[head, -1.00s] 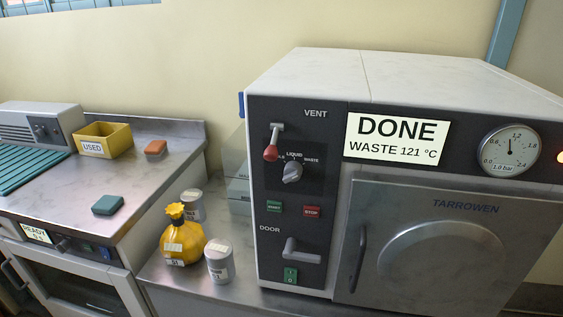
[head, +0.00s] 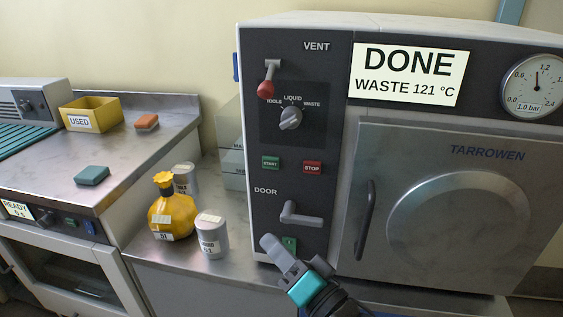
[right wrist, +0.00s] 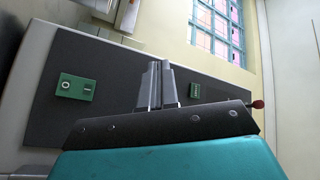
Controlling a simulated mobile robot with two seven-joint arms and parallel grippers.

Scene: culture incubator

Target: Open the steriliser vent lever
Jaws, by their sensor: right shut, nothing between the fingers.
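The steriliser vent lever (head: 268,80) has a red knob and hangs down below the word VENT, high on the dark panel at the steriliser's left. Its red knob also shows at the right in the right wrist view (right wrist: 258,104). The steriliser (head: 440,145) display (head: 409,74) reads DONE, WASTE 121 °C, and its gauge (head: 535,86) reads about 1.0 bar. My right gripper (head: 275,247) is shut and empty in front of the panel's lower end, well below the lever. Its closed fingers (right wrist: 156,86) show in the right wrist view. My left gripper is not in view.
A door handle lever (head: 300,216), a mode knob (head: 290,118) and START and STOP buttons sit below the vent lever. A yellow tied bag (head: 173,213) and grey cans (head: 212,236) stand on the bench left of the steriliser. Space before the upper panel is clear.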

